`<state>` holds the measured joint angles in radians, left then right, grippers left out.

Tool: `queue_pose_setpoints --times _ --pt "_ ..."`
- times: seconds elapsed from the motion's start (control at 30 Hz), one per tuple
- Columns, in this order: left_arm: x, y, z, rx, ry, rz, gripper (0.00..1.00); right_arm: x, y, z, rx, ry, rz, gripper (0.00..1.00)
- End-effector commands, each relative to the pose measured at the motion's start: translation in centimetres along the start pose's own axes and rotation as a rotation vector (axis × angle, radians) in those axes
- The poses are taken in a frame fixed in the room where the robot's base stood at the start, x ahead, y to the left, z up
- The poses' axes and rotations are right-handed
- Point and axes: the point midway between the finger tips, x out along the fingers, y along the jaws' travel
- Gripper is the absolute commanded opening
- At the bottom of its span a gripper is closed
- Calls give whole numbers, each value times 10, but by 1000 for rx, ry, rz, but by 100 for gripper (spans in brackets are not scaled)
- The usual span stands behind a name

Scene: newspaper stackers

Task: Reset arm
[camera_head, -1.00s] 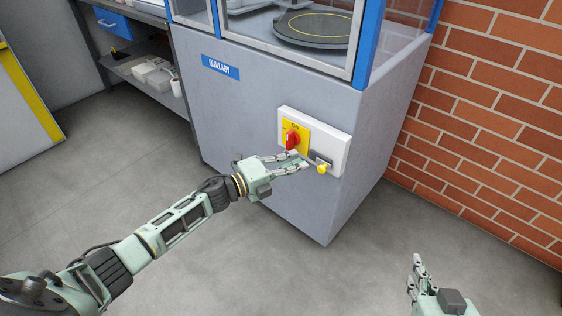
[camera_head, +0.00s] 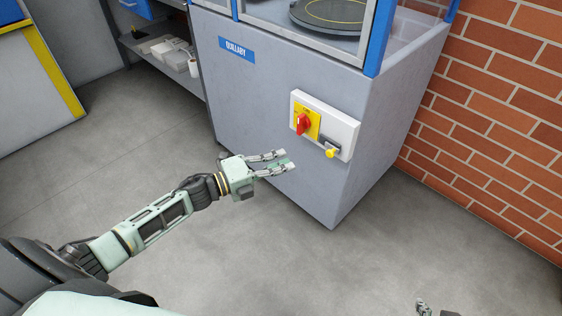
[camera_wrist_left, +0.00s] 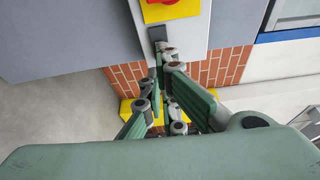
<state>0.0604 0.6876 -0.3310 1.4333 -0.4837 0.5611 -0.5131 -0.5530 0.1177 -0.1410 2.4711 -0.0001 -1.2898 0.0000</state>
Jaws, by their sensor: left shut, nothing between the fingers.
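My left gripper (camera_head: 290,160) is shut and empty. It points at the grey machine cabinet, below and left of the switch box (camera_head: 346,128) and apart from it. The box is white with a yellow plate (camera_head: 313,115), a red rotary knob (camera_head: 303,124) and a yellow padlock-like piece (camera_head: 331,153) at its lower edge. In the left wrist view, the gripper fingers show at the centre, and the red knob (camera_wrist_left: 160,2) is cut off by the top edge. My right gripper (camera_head: 423,306) only just shows at the bottom edge, so its fingers are mostly hidden.
The grey cabinet (camera_head: 270,100) with a blue label stands in front, with a round dark plate (camera_head: 330,14) behind its glass. A brick wall (camera_head: 480,110) is at right. A shelf with white containers (camera_head: 170,48) is at back left. The grey floor (camera_head: 270,260) is clear.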

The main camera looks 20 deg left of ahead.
Motion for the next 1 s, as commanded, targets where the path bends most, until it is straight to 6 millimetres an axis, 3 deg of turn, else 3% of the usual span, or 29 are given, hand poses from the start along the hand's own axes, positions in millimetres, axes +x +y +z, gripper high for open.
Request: queue_pose_setpoints --times 0.4,0.53,0.67,0.77,1.0 --pt "1 0 -1 -6 -4 -1 0 0 0 0 0 2 0 0" --pt "7 -1 -9 -91 -70 -8 0 0 0 0 0 2 0 0" --pt "12 0 -24 -312 -233 -8 0 0 0 0 0 2 0 0" --pt "5 4 -37 -541 -392 9 0 0 0 0 0 2 0 0" --pt "-47 28 -86 -1081 -738 121 0 0 0 0 0 2 0 0"
